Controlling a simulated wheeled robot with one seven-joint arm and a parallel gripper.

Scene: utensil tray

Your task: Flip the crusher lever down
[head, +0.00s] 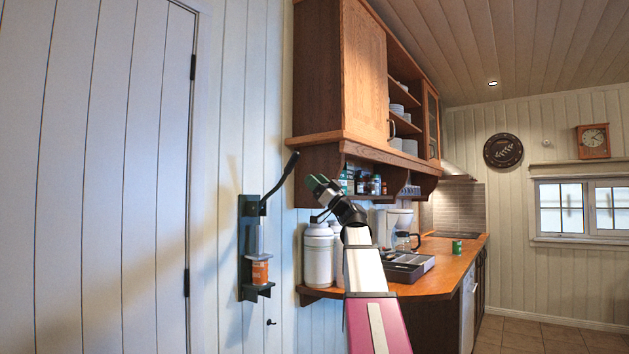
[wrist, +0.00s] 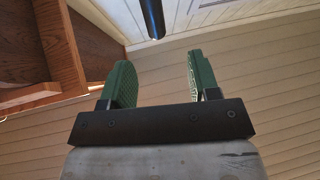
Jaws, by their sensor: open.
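The can crusher (head: 249,240) is a dark bracket mounted on the white panelled wall, with an orange can (head: 260,271) in its lower part. Its black lever (head: 281,182) is raised and slants up to the right. My gripper (head: 320,183) is to the right of the lever's upper end, apart from it in the picture. In the wrist view my gripper (wrist: 160,78) has its green fingers spread with nothing between them. The end of a dark bar, likely the lever (wrist: 152,18), shows beyond the fingertips, between their lines.
A wooden cabinet (head: 340,75) and shelf hang close to the right of the lever. Below is a wooden counter (head: 440,275) with white canisters (head: 318,258), a utensil tray (head: 405,268) and a green can (head: 457,247). The wall and door left of the crusher are clear.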

